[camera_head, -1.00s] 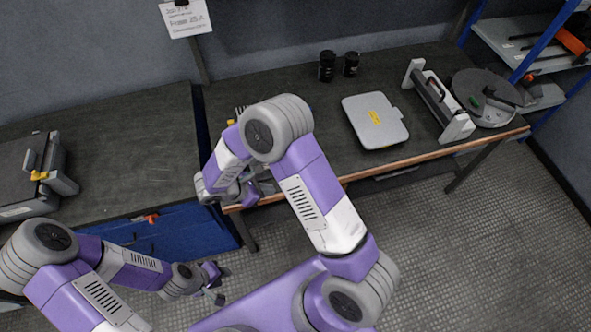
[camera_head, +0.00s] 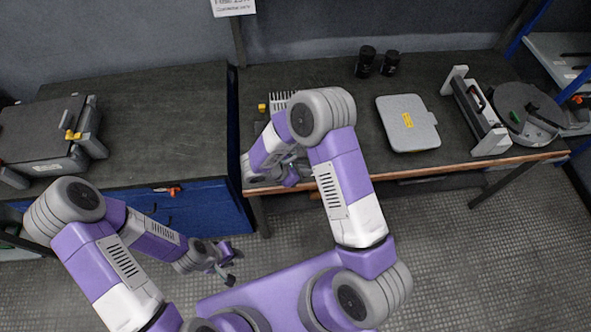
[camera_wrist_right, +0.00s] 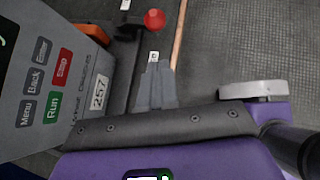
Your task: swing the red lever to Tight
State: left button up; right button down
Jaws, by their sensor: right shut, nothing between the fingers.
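The red lever shows in the right wrist view as a red ball knob (camera_wrist_right: 154,18) on a dark arm at the top, beside the grey control panel (camera_wrist_right: 60,80) with Run and Stop keys. My right gripper (camera_wrist_right: 158,72) is shut and empty, its grey fingers pointing toward the knob and apart from it in the picture. My left gripper (camera_head: 232,267) is open and empty, over the floor.
The dark bench (camera_head: 340,130) has a wooden front edge. On it are a flat grey case (camera_head: 408,123), two black jars (camera_head: 366,62) and a reel stand (camera_head: 480,115). The floor in front is clear.

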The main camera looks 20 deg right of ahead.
jog(key=d, duration=0.2)
jog(key=d+f, duration=0.1)
jog(key=d, duration=0.1)
jog(key=shift+w+f, duration=0.2)
jog(key=shift+d, duration=0.75)
